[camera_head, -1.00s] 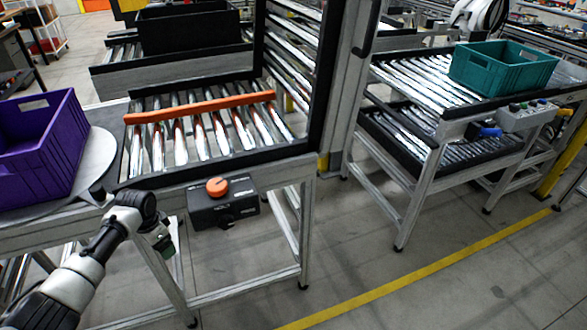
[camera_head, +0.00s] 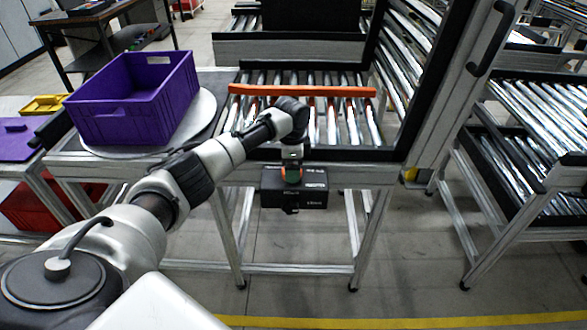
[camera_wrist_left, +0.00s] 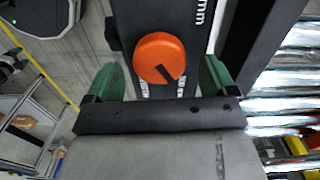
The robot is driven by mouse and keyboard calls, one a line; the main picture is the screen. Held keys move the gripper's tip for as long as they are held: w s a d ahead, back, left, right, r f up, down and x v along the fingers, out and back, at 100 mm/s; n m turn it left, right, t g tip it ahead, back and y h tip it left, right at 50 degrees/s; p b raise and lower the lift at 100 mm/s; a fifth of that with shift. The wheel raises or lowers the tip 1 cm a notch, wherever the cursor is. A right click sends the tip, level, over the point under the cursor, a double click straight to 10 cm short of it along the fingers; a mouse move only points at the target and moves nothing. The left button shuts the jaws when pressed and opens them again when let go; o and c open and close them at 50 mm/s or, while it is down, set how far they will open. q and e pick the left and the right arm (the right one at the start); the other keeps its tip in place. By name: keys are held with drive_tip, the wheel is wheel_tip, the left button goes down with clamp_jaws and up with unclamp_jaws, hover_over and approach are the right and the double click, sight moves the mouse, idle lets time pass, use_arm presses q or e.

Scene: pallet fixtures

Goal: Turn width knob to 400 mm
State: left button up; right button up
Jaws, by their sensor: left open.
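The orange width knob (camera_wrist_left: 160,58) sits on a black control box (camera_head: 312,186), with a dark pointer mark toward its lower right in the left wrist view. White lettering on the box is partly hidden, and I cannot read the setting. My left gripper (camera_head: 292,172) is over the box at the front of the roller table. In the left wrist view its two green fingers (camera_wrist_left: 160,78) are open, one on each side of the knob, apart from it. In the head view the wrist hides most of the knob. My right gripper is not in view.
An orange bar (camera_head: 330,91) lies across the rollers behind the box. A purple crate (camera_head: 120,115) stands on a round plate (camera_head: 203,112) to the left. A black-framed upright gate (camera_head: 440,90) rises at the right. Floor below the box is clear.

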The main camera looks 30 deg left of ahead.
use_arm(q)
drive_tip(key=shift+f, duration=1.15)
drive_tip(key=c, duration=0.9)
drive_tip(key=shift+c, duration=0.2)
